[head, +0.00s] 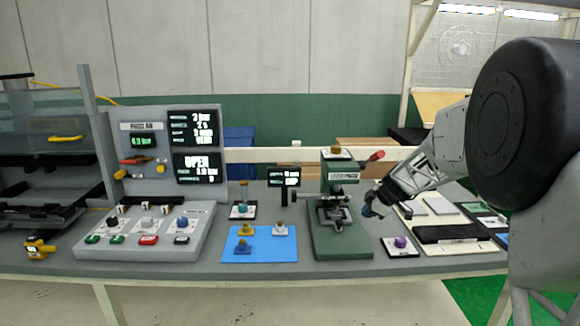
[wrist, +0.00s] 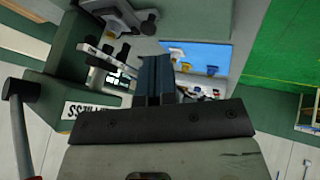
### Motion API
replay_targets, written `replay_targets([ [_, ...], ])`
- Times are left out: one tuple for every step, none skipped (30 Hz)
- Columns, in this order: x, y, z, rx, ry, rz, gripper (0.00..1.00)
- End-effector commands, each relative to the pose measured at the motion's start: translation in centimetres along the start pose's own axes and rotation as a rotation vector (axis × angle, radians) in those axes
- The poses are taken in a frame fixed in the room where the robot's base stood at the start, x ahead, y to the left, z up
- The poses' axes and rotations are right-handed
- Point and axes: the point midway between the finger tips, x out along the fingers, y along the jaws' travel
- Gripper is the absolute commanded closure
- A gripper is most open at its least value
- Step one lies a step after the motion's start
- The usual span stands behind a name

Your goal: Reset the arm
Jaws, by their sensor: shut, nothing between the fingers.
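My arm comes in from the right in the head view. My gripper (head: 370,208) is just right of the green lever press (head: 341,240), above the bench, and looks apart from it. In the wrist view my gripper's dark blue fingers (wrist: 154,75) are together with nothing between them. The press body (wrist: 68,62) fills the left of the wrist view, with its lever (wrist: 17,130) at the lower left.
A blue mat (head: 260,257) with several small clips lies left of the press. A control panel (head: 145,235) stands farther left. A purple-topped piece on a small plate (head: 402,253) sits below my gripper. Trays and a black bar (head: 445,234) lie to the right.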

Motion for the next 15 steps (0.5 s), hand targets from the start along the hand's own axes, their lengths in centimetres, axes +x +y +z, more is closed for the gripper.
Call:
replay_targets([
  [-1.1,-0.7,-0.9,0.023,-0.005,-0.007,1.00],
  [-1.7,-1.2,-1.5,0.043,-0.010,-0.012,1.00],
  [-2.6,-2.0,-2.2,0.072,-0.016,-0.020,1.00],
  [-3.2,-2.7,-2.7,0.097,-0.022,-0.027,1.00],
  [-4.0,-3.3,-3.3,0.121,-0.028,-0.031,1.00],
  [-5.0,-4.2,-4.0,0.156,-0.038,-0.039,1.00],
  [-5.8,-5.0,-4.5,0.183,-0.046,-0.044,1.00],
  [-6.5,-5.8,-5.0,0.209,-0.055,-0.049,1.00],
  [-7.5,-6.9,-5.7,0.245,-0.066,-0.056,1.00],
  [-8.3,-7.7,-6.2,0.273,-0.074,-0.061,1.00],
  [-9.0,-8.6,-6.7,0.299,-0.084,-0.065,1.00],
  [-10.0,-9.7,-7.2,0.337,-0.096,-0.069,1.00],
  [-10.7,-10.6,-7.6,0.363,-0.107,-0.072,1.00],
  [-11.4,-11.5,-8.0,0.391,-0.116,-0.073,1.00],
  [-12.3,-12.7,-8.5,0.426,-0.131,-0.076,1.00],
])
